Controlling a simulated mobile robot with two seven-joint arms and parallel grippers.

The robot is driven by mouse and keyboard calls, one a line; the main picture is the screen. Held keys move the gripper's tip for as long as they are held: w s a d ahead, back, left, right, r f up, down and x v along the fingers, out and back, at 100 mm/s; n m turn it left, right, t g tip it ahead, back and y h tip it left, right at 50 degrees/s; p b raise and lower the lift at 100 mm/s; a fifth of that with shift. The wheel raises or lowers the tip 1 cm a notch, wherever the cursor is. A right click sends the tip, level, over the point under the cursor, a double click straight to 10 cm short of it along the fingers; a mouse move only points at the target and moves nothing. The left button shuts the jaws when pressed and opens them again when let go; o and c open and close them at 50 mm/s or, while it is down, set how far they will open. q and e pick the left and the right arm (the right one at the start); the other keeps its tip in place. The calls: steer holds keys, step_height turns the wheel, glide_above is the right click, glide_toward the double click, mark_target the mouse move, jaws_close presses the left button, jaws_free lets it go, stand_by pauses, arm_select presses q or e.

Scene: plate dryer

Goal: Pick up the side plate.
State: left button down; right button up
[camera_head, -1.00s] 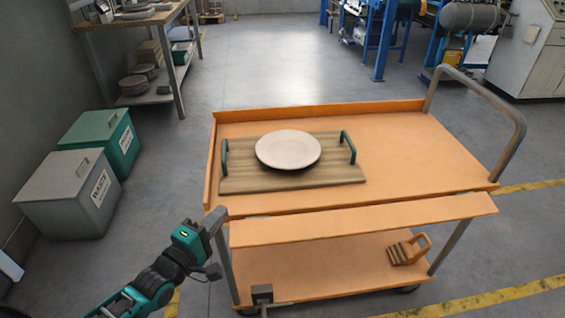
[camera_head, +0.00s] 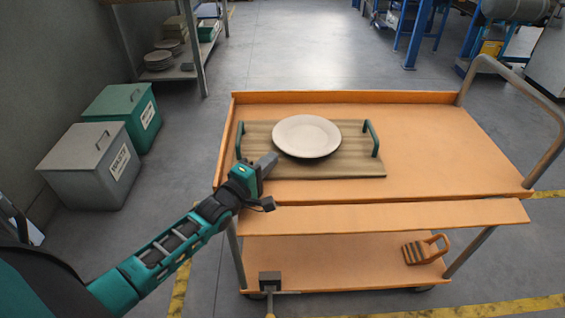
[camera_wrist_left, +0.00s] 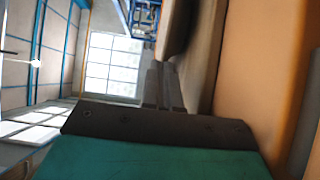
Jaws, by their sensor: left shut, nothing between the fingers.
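The side plate (camera_head: 307,136) is a round, pale plate. It lies on a wooden tray (camera_head: 330,171) with two green handles, on top of the orange cart. My left gripper (camera_head: 268,161) is at the tray's near left part, just left of and nearer than the plate. It is shut and empty, and whether it touches the tray cannot be told. In the left wrist view its closed fingers (camera_wrist_left: 163,86) point toward a dark brown edge that I cannot identify for sure. My right gripper is not in view.
The orange cart (camera_head: 440,160) has free top surface right of the tray and a raised back rim. Its grey push handle (camera_head: 545,112) rises at right. An orange-handled brush (camera_head: 424,250) lies on the lower shelf. Grey (camera_head: 85,178) and green (camera_head: 122,125) bins stand left.

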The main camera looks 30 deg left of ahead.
mark_target(304, 157)
arm_select(q)
steer(key=shift+w+d, duration=0.55)
steer(key=shift+d, duration=0.2)
steer(key=shift+w+d, duration=0.55)
steer(key=shift+d, duration=0.15)
steer(key=w+d, duration=0.3)
steer(key=d, duration=0.1)
steer(key=shift+w, duration=0.3)
steer(key=shift+s+a, duration=0.1)
steer(key=shift+s, duration=0.05)
